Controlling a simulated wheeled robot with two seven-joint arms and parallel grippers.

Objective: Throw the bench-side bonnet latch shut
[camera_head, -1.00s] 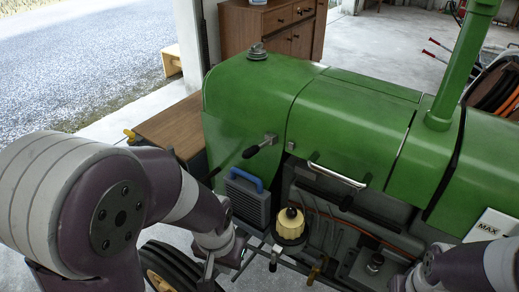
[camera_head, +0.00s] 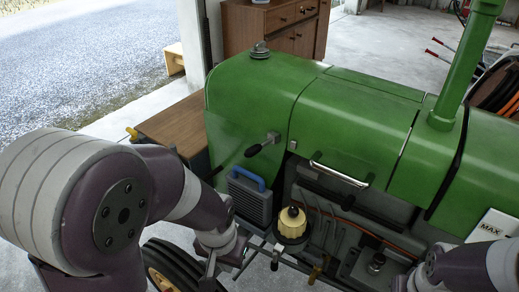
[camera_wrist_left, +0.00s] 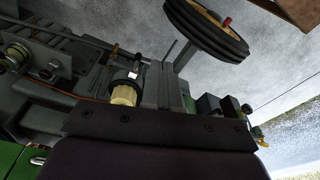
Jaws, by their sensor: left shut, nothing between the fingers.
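The bench-side bonnet latch (camera_head: 262,145) shows in the head view as a lever with a black grip and a metal pivot on the side of the green bonnet (camera_head: 330,115). Its grip points down and to the left, away from a small metal catch (camera_head: 292,145) beside the bonnet seam. My left gripper (camera_head: 211,270) is low at the tractor's front, below the latch and apart from it. It is shut and empty, with its fingers small and partly hidden by my wrist. My right arm enters at the lower right, and its gripper is out of view.
A wooden bench (camera_head: 172,125) stands left of the tractor's nose. A grey box with a blue handle (camera_head: 247,181) and a cream-topped filter (camera_head: 292,222) sit below the bonnet. A chrome handle (camera_head: 338,175) and the exhaust stack (camera_head: 463,65) stand to the right.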

